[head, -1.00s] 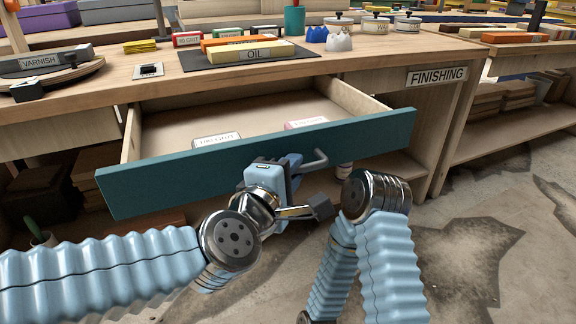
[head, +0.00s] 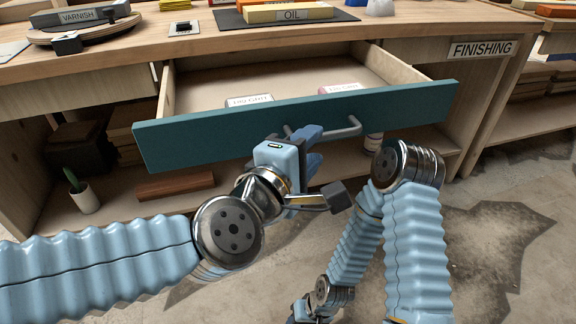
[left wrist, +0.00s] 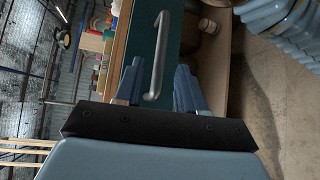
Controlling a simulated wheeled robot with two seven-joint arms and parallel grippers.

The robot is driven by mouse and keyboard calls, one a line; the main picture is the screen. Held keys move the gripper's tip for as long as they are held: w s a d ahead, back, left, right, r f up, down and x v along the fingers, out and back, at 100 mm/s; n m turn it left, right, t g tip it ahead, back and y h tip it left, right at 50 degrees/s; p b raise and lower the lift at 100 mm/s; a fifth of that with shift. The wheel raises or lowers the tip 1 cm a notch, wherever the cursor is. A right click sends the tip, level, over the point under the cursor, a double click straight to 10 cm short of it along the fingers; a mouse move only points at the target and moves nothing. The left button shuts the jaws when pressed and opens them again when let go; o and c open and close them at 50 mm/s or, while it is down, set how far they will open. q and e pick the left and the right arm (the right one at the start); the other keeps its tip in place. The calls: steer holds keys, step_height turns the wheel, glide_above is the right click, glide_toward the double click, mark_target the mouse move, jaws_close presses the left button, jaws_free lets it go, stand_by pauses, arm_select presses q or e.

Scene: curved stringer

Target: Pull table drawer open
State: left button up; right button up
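The table drawer stands open; its teal front (head: 215,133) juts out from the wooden table, and the pale interior shows behind it. A grey bar handle (head: 345,130) is on the front. My left gripper (head: 312,145) is just in front of the handle, partly covering its left end. In the left wrist view its two blue fingers (left wrist: 158,88) are apart, with the near end of the handle (left wrist: 160,50) between them; contact is not visible. My right arm hangs at the lower middle of the head view; its gripper is at the bottom edge, mostly cut off.
Two labelled boxes (head: 249,101) lie in the drawer. The tabletop (head: 215,45) holds an OIL box (head: 290,13) and a VARNISH box (head: 78,17). A potted plant (head: 84,198) stands on the lower shelf. Stained concrete floor (head: 490,240) is clear at right.

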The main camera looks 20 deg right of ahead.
arm_select(q)
steer(key=p+v, duration=0.1)
steer(key=v, duration=0.7)
steer(key=shift+s, duration=0.15)
steer(key=shift+a, duration=0.1)
steer(key=w+a+f+m+g+y+p, duration=0.2)
steer(key=w+a+f+y+p, duration=0.15)
steer(key=w+f, duration=0.5)
steer(key=w+a+f+m+g+y+p, duration=0.15)
steer(key=w+a+f, duration=0.3)
steer(key=f, duration=0.65)
steer(key=s+a+f+m+g+y+p, duration=0.1)
steer(key=a+f+g+p, duration=0.15)
steer(key=f, duration=0.35)
steer(key=s+a+f+m+g+y+p, duration=0.1)
steer(key=a+f, duration=0.2)
steer(key=f, duration=0.4)
steer(key=s+a+f+m+g+p, duration=0.2)
steer(key=s+a+f, duration=0.4)
steer(key=s+f, duration=0.4)
step_height(320, 180, down, 2)
steer(key=shift+s+m+g, duration=0.25)
steer(key=shift+m+g, duration=0.5)
steer(key=shift+g, duration=0.25)
